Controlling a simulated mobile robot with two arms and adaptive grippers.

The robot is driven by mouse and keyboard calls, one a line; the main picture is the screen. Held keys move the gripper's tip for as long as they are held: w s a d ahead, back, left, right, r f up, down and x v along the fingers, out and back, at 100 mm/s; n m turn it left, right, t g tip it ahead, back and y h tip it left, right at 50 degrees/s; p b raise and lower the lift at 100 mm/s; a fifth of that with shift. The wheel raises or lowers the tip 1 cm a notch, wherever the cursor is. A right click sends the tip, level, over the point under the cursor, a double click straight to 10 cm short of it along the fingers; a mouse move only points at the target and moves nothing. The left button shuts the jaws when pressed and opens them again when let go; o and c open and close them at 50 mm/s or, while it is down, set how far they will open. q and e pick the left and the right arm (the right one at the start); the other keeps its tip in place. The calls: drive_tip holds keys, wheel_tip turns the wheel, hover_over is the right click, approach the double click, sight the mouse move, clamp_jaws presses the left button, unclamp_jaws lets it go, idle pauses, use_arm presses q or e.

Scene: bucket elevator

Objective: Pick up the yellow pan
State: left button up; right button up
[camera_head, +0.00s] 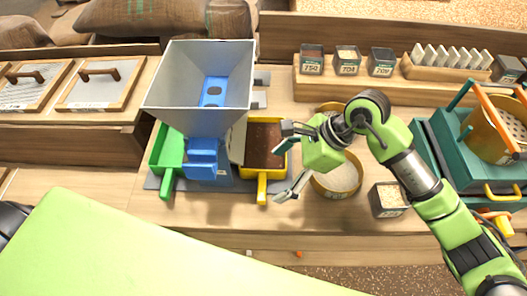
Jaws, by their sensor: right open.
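The yellow pan (262,176) sits beside the grey hopper machine on the wooden bench, with dark brown material inside. Its yellow handle points toward the front edge. My right gripper (284,162) comes in from the right, with its fingers spread wide and empty at the pan's right side. One fingertip is near the pan's right edge and the other is near the handle, to its right. I cannot tell whether either touches. My left gripper does not show.
The grey hopper (200,90) with blue parts stands left of the pan, and a green pan (168,150) is at its left. A round bowl of pale grain (340,178) is under my right wrist. A small grain box (388,200) and a teal machine (440,140) stand right.

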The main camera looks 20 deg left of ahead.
sight(262, 184)
drive_tip(key=x, duration=0.3)
drive_tip(key=shift+w, duration=0.2)
drive_tip(key=shift+s+a+f+p, duration=0.15)
drive_tip(key=shift+s+p, duration=0.05)
drive_tip(key=shift+p, duration=0.2)
drive_tip(key=p+x, duration=0.1)
drive_tip(key=x, duration=0.2)
drive_tip(key=shift+s+a+f+p, duration=0.2)
drive_tip(key=shift+p, duration=0.15)
drive_tip(key=shift+a+f, duration=0.25)
drive_tip(key=shift+f, duration=0.25)
drive_tip(key=c, duration=1.7)
drive_tip(key=shift+r, duration=0.1)
drive_tip(key=shift+c, duration=1)
drive_tip(key=shift+w+r, duration=0.15)
